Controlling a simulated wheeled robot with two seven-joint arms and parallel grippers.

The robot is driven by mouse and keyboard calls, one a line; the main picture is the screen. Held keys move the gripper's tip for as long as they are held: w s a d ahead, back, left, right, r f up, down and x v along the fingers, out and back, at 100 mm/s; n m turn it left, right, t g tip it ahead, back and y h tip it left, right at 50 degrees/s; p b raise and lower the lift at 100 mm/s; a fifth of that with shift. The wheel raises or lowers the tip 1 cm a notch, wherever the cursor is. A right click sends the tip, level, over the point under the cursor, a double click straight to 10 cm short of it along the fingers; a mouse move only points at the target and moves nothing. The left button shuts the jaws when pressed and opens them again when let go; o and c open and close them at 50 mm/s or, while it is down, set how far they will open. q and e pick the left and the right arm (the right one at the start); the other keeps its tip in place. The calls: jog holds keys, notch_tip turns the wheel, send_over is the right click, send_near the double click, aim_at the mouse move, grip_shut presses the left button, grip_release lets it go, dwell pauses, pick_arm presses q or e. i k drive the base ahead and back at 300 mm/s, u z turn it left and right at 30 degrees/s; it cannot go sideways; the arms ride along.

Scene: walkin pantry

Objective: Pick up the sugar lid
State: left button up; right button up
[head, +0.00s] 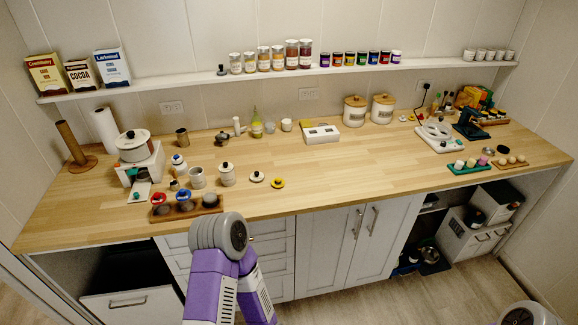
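I cannot read any label that marks the sugar lid. In the head view, a small white lid with a dark knob (257,177) lies on the wooden counter, left of a yellow lid with a dark knob (277,183). A white lidded jar (227,175) and a whitish pot (197,178) stand just left of them. Red and blue knobbed lids (184,195) sit around a wooden rack at the counter's front. A purple and grey arm of mine rises at the bottom centre, in front of the cabinets. I cannot make out either gripper's fingers.
Two white canisters with wooden lids (355,111) stand at the back, right of a white box (321,134). A white appliance with a pot (135,146) is at left. A scale (436,136) is at right. The counter's middle (350,170) is clear. A shelf (270,77) runs above.

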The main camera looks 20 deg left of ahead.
aim_at(256, 176)
jog(key=u, duration=0.35)
jog(key=i, duration=0.85)
jog(key=u, duration=0.8)
